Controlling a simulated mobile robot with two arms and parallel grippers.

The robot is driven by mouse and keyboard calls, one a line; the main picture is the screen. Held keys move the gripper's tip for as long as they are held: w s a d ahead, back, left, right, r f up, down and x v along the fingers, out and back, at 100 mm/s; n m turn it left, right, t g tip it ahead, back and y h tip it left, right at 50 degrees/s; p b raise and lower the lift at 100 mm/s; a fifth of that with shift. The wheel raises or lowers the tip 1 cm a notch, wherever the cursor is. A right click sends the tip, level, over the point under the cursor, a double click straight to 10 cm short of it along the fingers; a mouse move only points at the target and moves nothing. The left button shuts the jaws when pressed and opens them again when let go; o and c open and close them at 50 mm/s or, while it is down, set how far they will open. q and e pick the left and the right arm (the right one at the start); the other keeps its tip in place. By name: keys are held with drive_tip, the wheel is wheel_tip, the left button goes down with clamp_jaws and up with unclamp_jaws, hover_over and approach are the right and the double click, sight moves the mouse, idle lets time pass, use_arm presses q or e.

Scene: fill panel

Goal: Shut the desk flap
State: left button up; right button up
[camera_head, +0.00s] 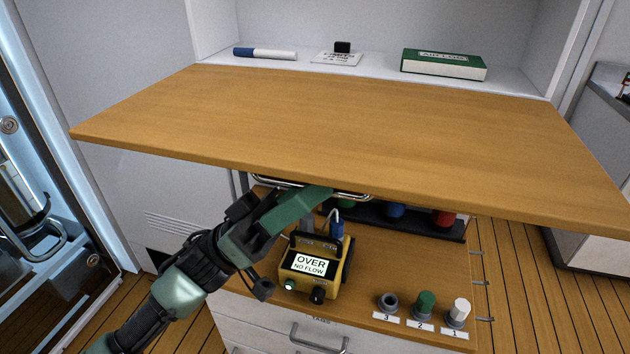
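The desk flap (350,118) is a wide wooden board, tilted slightly and open, sticking out from the front of a white cabinet shelf. A metal bar handle (350,195) shows below its front edge. My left gripper (318,192) reaches up from the lower left, and its green finger lies at the handle, just under the flap edge. I cannot tell whether it touches or grips the handle, because the flap edge hides part of it. My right gripper is not in view.
Below the flap, a wooden worktop (400,270) holds a yellow meter (312,272) reading "OVER NO FLOW", close to my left gripper, and grey, green and white knobs (425,303). A marker (265,53), a card stand (338,58) and a green box (443,64) lie on the shelf behind.

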use_arm(q)
clamp_jaws()
idle(1.4)
